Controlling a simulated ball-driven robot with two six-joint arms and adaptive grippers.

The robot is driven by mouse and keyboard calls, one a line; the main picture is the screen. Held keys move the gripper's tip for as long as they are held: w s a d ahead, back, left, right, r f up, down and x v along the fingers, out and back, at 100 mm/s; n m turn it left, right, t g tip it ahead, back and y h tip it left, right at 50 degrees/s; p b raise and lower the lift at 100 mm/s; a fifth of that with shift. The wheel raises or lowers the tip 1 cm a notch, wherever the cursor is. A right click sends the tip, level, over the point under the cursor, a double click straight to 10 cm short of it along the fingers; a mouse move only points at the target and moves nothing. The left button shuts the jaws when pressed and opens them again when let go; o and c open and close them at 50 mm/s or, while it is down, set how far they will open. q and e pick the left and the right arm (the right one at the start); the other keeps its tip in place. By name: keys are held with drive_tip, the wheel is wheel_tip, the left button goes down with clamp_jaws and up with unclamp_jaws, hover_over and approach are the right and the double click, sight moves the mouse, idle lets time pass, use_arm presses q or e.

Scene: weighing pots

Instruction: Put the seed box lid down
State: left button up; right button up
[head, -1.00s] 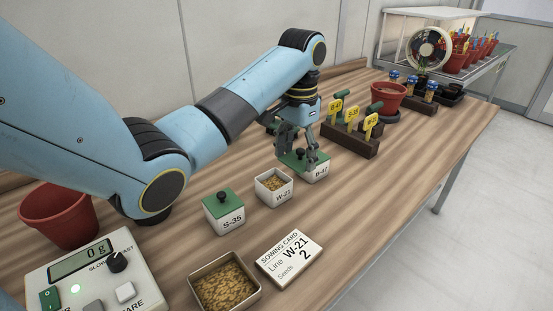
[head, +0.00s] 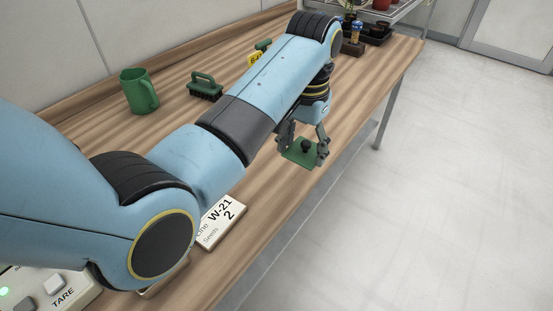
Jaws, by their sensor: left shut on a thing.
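The seed box lid (head: 298,154) is a flat green square with a dark knob. My left gripper (head: 305,146) is shut on it at the knob, pointing down. The lid is near the front edge of the wooden table (head: 185,140); I cannot tell its height above the surface. The seed boxes are not visible; my left arm covers much of the middle of the table. My right gripper is not in view.
The sowing card (head: 222,222) lies on the table, partly covered by my arm. A green mug (head: 138,92) and a green-handled brush (head: 205,86) stand towards the back. The scale (head: 55,290) is at bottom left. Beyond the front edge is open floor.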

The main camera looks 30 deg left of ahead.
use_arm(q)
drive_tip(key=shift+s+d+f, duration=0.25)
drive_tip(key=shift+s+d, duration=0.05)
drive_tip(key=shift+s, duration=0.1)
approach(261, 173)
drive_tip(key=d, duration=0.3)
drive_tip(key=shift+s+d+f, duration=0.15)
drive_tip(key=shift+d+f, duration=0.15)
drive_tip(key=shift+d, duration=0.1)
drive_tip(key=a+f, duration=0.1)
drive_tip(key=a, duration=0.2)
drive_tip(key=shift+w+f, duration=0.2)
drive_tip(key=shift+f, duration=0.2)
clamp_jaws()
drive_tip(key=shift+a+f, duration=0.2)
drive_tip(key=shift+a, duration=0.1)
drive_tip(key=shift+a+f, duration=0.15)
drive_tip(key=shift+f, duration=0.1)
wheel_tip(261, 173, down, 4)
drive_tip(key=shift+r+b, duration=0.1)
drive_tip(key=shift+b, duration=0.4)
drive_tip(key=o, duration=0.8)
unclamp_jaws()
drive_tip(key=shift+o, duration=0.2)
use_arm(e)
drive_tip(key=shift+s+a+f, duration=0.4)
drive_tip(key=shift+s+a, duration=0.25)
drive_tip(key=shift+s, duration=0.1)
use_arm(q)
drive_tip(key=shift+r, duration=0.2)
